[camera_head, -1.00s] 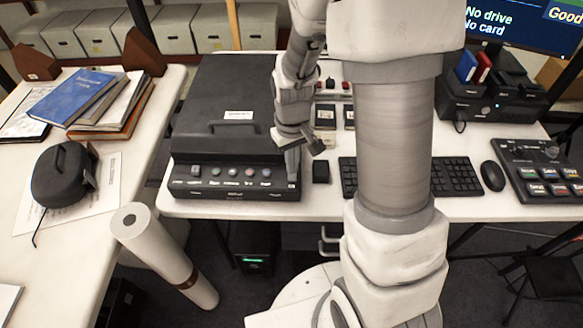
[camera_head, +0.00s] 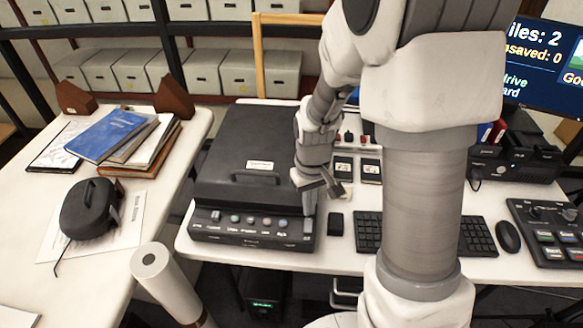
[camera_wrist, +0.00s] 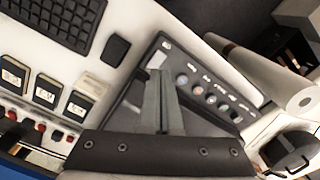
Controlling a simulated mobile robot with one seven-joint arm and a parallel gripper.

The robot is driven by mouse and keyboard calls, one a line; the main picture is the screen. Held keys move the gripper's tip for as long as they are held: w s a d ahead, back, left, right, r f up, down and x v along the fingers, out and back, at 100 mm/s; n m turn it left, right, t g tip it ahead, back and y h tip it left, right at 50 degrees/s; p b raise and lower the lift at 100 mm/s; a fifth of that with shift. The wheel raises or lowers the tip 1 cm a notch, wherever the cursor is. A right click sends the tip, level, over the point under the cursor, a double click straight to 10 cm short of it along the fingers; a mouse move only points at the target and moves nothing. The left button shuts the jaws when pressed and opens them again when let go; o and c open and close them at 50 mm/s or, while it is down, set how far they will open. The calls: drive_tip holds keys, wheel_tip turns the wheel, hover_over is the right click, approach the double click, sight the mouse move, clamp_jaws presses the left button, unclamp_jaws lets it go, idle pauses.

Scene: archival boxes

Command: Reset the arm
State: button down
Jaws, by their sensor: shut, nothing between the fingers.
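My gripper (camera_head: 308,222) is at the front right corner of the black scanner (camera_head: 240,222), by the right end of its button row. In the wrist view, my gripper (camera_wrist: 160,75) shows its fingers together with nothing between them, over the scanner's button panel (camera_wrist: 205,90). A pale square button lies at the fingertips; I cannot tell whether they touch it. My arm rises from the gripper and hides part of the desk behind it.
A keyboard (camera_head: 368,232), a mouse (camera_head: 507,236) and a button console (camera_head: 548,232) stand to the right. Small cards (camera_head: 342,168) lie behind the gripper. The left table holds books (camera_head: 105,136) and a dark case (camera_head: 88,208). A paper roll (camera_head: 165,280) stands in front.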

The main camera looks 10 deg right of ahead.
drive_tip(key=s+r+t+p, duration=0.1)
drive_tip(key=s+r, duration=0.3)
drive_tip(key=r, duration=0.4)
drive_tip(key=s+r+m+t, duration=0.1)
drive_tip(key=s+r+t, duration=0.1)
drive_tip(key=s+r, duration=0.3)
drive_tip(key=s+r+m+t+p, duration=0.1)
drive_tip(key=s+r, duration=0.4)
drive_tip(key=r, duration=0.7)
drive_tip(key=shift+t+p, duration=0.35)
drive_tip(key=shift+t, duration=0.45)
drive_tip(key=shift+w, duration=0.15)
drive_tip(key=w+f+n+g+b, duration=0.5)
drive_tip(key=w+f+n+b, duration=0.2)
drive_tip(key=w+f+n, duration=0.7)
wheel_tip(320, 180, down, 4)
drive_tip(key=shift+w+d+r+g+b, duration=0.15)
drive_tip(key=shift+w+d+g+b, duration=0.2)
drive_tip(key=shift+w, duration=0.6)
